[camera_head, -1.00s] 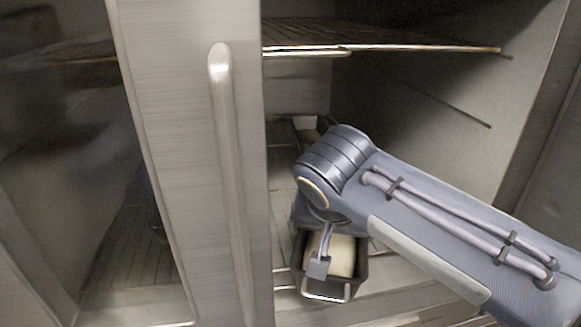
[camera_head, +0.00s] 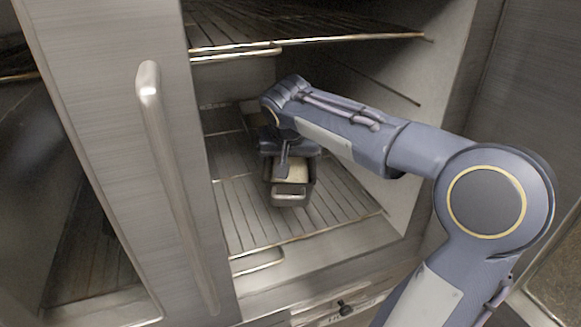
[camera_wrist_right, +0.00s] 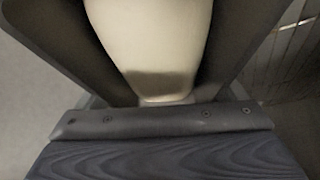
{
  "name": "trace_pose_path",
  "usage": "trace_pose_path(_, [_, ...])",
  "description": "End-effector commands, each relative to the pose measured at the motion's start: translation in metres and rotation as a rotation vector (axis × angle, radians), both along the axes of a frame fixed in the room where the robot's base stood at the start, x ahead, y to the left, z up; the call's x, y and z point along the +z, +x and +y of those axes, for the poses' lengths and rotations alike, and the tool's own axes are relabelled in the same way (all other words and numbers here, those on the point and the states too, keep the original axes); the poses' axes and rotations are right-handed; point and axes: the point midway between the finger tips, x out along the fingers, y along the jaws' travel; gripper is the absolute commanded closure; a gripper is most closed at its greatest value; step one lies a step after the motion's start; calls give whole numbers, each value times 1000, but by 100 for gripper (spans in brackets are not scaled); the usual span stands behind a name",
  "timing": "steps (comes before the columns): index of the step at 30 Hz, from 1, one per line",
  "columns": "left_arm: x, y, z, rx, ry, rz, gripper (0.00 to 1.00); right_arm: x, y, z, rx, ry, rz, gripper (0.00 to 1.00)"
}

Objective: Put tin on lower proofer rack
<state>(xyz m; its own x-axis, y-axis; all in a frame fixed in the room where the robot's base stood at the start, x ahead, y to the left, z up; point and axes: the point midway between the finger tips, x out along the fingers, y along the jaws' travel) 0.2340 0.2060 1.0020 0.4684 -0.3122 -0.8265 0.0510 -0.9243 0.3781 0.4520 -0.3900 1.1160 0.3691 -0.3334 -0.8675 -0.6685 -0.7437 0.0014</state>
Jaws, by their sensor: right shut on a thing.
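My right gripper (camera_head: 283,158) is shut on a dark tin (camera_head: 290,201) with pale dough in it. The tin is inside the proofer, over the lower rack (camera_head: 240,217); I cannot tell whether it touches the wires. In the right wrist view the dough (camera_wrist_right: 160,35) and dark tin walls (camera_wrist_right: 58,42) fill the middle, with rack wires showing at the right. The gripper hides the tin's back end. My left gripper is not in view.
The upper rack (camera_head: 300,38) spans the proofer above my arm. The steel door frame with its handle (camera_head: 165,150) stands at the left, and the proofer's side wall (camera_head: 440,100) at the right. Bare rack lies on both sides of the tin.

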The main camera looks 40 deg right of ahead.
Motion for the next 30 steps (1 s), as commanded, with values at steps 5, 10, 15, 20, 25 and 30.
trace_pose_path(5, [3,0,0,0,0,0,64,-19,5,-5,0,-1,1,57])
trace_pose_path(10, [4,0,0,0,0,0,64,-33,5,-5,0,-1,-3,57])
trace_pose_path(15, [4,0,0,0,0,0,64,-34,5,-5,1,0,-5,57])
trace_pose_path(20, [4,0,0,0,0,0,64,-35,5,-4,-1,1,0,0])
trace_pose_path(25, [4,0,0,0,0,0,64,-35,5,-4,-1,0,0,0])
trace_pose_path(30, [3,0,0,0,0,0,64,-20,0,1,0,-1,-4,0])
